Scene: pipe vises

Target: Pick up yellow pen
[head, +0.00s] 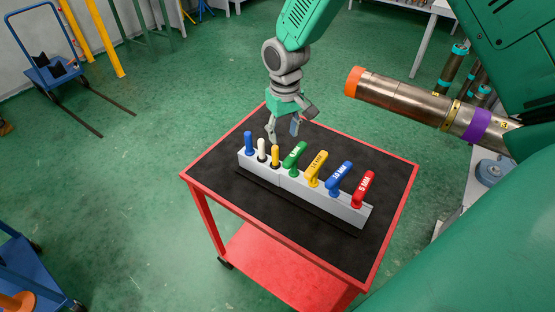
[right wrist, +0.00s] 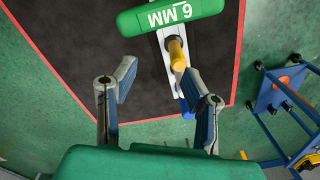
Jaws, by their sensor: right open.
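The yellow pen (head: 275,155) stands upright in a pale grey holder (head: 297,184) on the cart, third from the left. A white pen (head: 262,151) and a blue pen (head: 248,144) stand to its left. My right gripper (head: 283,135) is open and empty, pointing down just above and behind the pens. In the right wrist view the yellow pen (right wrist: 177,54) lies beyond my open fingers (right wrist: 159,76), nearer the right finger. My left gripper is not in view.
Green (head: 294,156), yellow (head: 316,167), blue (head: 340,177) and red (head: 364,188) handles stand in the same holder, the green one close to the yellow pen. The red-rimmed cart (head: 200,189) has bare black top around the holder. A metal pipe (head: 400,98) juts in at upper right.

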